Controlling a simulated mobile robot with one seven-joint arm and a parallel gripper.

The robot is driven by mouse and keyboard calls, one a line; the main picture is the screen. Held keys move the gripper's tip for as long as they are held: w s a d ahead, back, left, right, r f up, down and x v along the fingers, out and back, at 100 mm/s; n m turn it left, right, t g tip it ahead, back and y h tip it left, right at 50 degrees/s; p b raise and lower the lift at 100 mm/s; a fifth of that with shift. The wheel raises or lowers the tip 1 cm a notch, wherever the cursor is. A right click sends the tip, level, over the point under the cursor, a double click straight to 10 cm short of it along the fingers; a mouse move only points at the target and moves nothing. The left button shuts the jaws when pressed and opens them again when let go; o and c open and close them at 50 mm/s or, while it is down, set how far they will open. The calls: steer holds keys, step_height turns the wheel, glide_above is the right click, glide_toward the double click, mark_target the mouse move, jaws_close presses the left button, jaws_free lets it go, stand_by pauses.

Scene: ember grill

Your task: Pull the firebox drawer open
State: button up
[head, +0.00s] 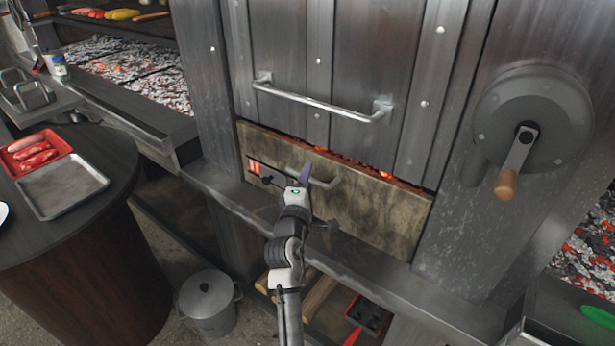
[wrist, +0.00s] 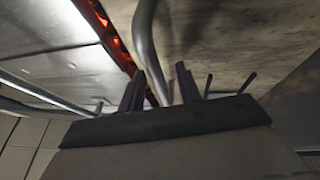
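The firebox drawer (head: 375,215) is a stained tan metal front below the tall grey door. It appears shut, with glowing embers along its top edge. Its grey bar handle (head: 325,182) is partly hidden by my gripper (head: 304,176). In the wrist view, the drawer front (wrist: 225,40) fills the upper right and the handle (wrist: 147,45) runs down between the two purple fingers of my gripper (wrist: 160,80). The fingers are apart, one on each side of the bar. I cannot tell whether either touches it.
The door above has a long bar handle (head: 320,103). A crank wheel (head: 530,115) is at the right. A metal ledge (head: 350,262) runs below the drawer. A round table (head: 100,150) with trays and a lidded pot (head: 208,300) stand at the left.

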jaws_close()
steer(key=shift+s+f, duration=0.1)
stand_by(0.4)
